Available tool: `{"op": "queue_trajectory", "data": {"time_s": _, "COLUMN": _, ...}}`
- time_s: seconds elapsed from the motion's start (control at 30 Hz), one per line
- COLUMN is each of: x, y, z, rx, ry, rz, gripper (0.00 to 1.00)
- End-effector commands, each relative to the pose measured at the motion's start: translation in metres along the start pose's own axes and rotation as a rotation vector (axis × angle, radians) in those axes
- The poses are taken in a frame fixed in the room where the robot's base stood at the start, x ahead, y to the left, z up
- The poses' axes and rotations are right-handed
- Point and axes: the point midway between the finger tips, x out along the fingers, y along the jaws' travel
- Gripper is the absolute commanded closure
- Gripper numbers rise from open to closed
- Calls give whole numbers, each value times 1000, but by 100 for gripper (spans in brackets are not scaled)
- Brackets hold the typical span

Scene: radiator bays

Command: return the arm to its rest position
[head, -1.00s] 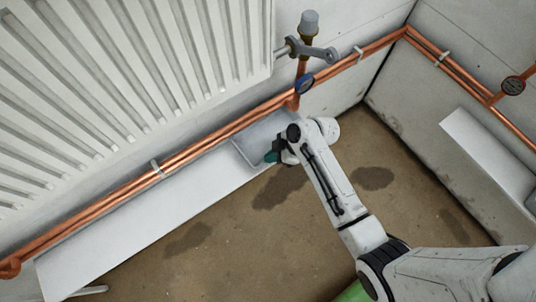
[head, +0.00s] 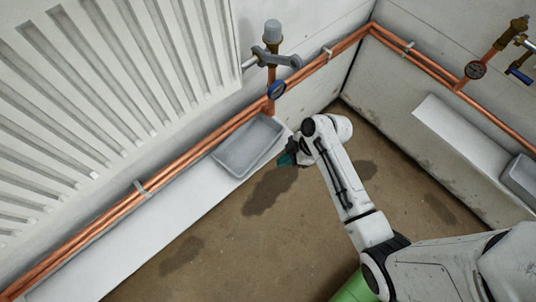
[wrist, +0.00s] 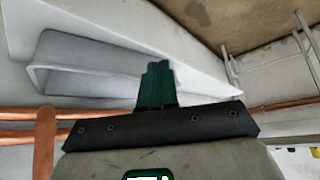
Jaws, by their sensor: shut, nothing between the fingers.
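My arm (head: 342,182) reaches in from the lower right in the head view, its forearm over the brown floor. My gripper (head: 286,159) is at the arm's far end, just right of a grey tray. In the wrist view its green fingers (wrist: 157,85) are together and hold nothing. In the head view the arm covers part of the gripper.
The grey tray (head: 222,157) rests on a white ledge (head: 125,232) below copper pipes (head: 190,152) and a radiator (head: 110,85). A valve (head: 271,60) with a grey wrench-like part stands above. Another ledge (head: 462,140) and tray (head: 522,180) are at right. Stained floor (head: 240,235) is clear.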

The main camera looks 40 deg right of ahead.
Motion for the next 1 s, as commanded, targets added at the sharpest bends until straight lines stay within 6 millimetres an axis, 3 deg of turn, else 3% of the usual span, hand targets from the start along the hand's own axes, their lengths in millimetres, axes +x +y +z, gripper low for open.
{"op": "queue_trajectory", "data": {"time_s": 0.27, "x": -15, "y": 0, "z": 22, "rx": 0, "ry": 0, "rz": 1, "gripper": 100}}
{"op": "queue_trajectory", "data": {"time_s": 0.57, "x": -16, "y": 0, "z": 23, "rx": -1, "ry": 0, "rz": 1, "gripper": 100}}
{"op": "queue_trajectory", "data": {"time_s": 0.67, "x": -26, "y": -8, "z": 18, "rx": 36, "ry": -33, "rz": -10, "gripper": 100}}
{"op": "queue_trajectory", "data": {"time_s": 0.77, "x": -45, "y": -25, "z": 9, "rx": 126, "ry": -107, "rz": -18, "gripper": 100}}
{"op": "queue_trajectory", "data": {"time_s": 1.0, "x": -118, "y": -76, "z": -21, "rx": 465, "ry": -344, "rz": 68, "gripper": 100}}
